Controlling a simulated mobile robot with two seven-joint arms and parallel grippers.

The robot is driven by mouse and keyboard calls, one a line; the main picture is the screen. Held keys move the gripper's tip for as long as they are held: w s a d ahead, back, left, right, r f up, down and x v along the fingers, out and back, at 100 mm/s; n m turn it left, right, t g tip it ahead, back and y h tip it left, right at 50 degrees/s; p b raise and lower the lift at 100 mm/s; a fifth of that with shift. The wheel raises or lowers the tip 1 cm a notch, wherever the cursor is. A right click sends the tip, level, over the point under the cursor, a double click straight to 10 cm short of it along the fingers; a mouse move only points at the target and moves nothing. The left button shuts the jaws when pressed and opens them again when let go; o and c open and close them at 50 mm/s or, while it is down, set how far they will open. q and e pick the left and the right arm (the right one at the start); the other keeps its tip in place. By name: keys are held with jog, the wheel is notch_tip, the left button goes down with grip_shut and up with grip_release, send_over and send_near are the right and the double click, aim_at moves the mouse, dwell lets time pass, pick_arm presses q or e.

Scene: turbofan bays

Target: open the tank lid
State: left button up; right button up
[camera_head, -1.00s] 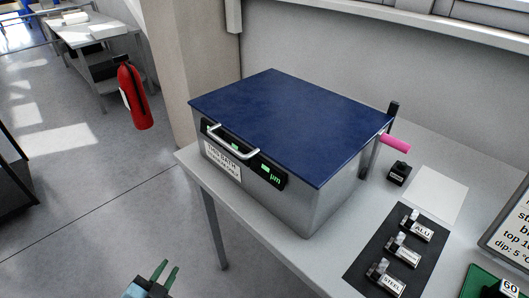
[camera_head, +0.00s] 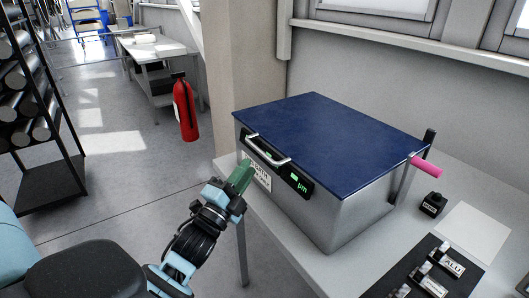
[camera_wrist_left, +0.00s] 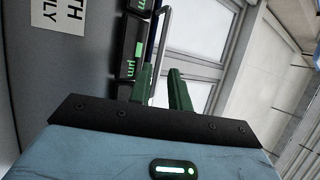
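The tank (camera_head: 345,215) is a grey metal box on the bench with a flat dark blue lid (camera_head: 330,140), which lies closed. A pale metal handle (camera_head: 267,156) sticks out from the lid's front edge, above the black display panel. My left gripper (camera_head: 246,168) is in front of the tank's label, just below the handle's left end. In the left wrist view its two green fingers (camera_wrist_left: 162,72) are apart, with the handle (camera_wrist_left: 161,50) ahead in line with the gap. I cannot see contact with the handle. My right gripper is not in view.
A pink rod (camera_head: 426,167) sticks out at the tank's right rear, by a dark post. A small black block (camera_head: 433,204), a white sheet (camera_head: 474,229) and a black board of labelled samples (camera_head: 425,272) lie to the right. A red extinguisher (camera_head: 186,108) stands behind left.

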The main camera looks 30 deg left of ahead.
aim_at(260, 151)
pick_arm(q)
jog(key=p+x, duration=0.1)
jog(key=x, duration=0.6)
jog(key=shift+w+r, duration=0.1)
jog(key=shift+w, duration=0.05)
jog(key=shift+c, duration=0.5)
grip_shut()
